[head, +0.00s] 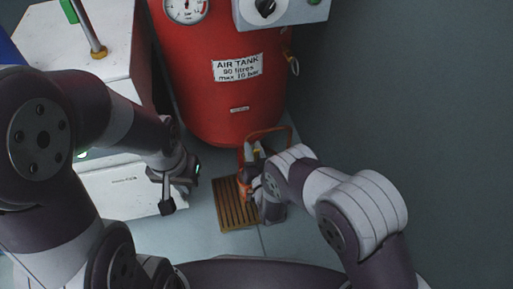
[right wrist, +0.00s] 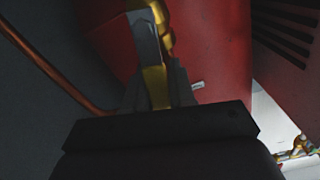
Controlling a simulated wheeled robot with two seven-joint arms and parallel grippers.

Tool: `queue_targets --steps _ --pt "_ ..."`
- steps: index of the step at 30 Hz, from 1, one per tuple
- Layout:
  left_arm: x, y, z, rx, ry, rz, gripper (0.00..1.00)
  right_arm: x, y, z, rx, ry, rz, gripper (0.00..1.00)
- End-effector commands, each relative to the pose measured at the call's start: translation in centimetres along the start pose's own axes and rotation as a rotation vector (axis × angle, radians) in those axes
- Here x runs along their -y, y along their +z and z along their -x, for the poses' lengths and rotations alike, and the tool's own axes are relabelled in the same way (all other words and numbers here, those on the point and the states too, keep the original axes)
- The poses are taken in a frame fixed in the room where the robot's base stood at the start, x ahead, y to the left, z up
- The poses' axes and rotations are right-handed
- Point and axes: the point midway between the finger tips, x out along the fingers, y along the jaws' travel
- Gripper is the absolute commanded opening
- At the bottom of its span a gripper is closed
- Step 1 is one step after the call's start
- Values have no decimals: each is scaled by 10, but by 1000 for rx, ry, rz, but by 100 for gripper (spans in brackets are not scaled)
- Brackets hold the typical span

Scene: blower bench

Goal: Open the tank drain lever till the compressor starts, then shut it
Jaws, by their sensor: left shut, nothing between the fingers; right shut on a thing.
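The red air tank (head: 235,95) stands at the back centre of the head view, and its red wall (right wrist: 225,50) fills much of the right wrist view. My right gripper (head: 256,156) is low at the tank's bottom front, shut on the drain lever. In the right wrist view a brass-coloured piece, the drain lever (right wrist: 157,88), shows between the grey fingers (right wrist: 165,85), with brass fitting above it. Its exact angle is hard to tell. My left gripper (head: 168,206) is shut and empty, in front of the white cabinet, well apart from the tank.
A pressure gauge (head: 186,8) sits on the tank, its reading too small to tell. A grey box with a black knob (head: 265,7) is at the top. A wooden slatted grate (head: 232,212) lies on the floor below. A copper pipe (right wrist: 60,70) runs beside the gripper. A white cabinet (head: 108,88) stands left.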

Motion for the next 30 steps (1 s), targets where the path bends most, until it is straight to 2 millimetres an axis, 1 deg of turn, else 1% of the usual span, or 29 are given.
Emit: queue_targets --steps 8,21,22,24,30 --pt "0 0 3 0 0 0 0 4 1 1 3 -1 64 0" --pt "0 0 3 0 0 0 0 4 2 1 3 -1 72 0" --pt "0 0 3 0 0 0 0 4 2 1 4 -1 72 28" --pt "0 0 3 0 0 0 0 4 1 1 3 -1 72 46" --pt "0 0 3 0 0 0 0 4 1 0 2 0 71 46"
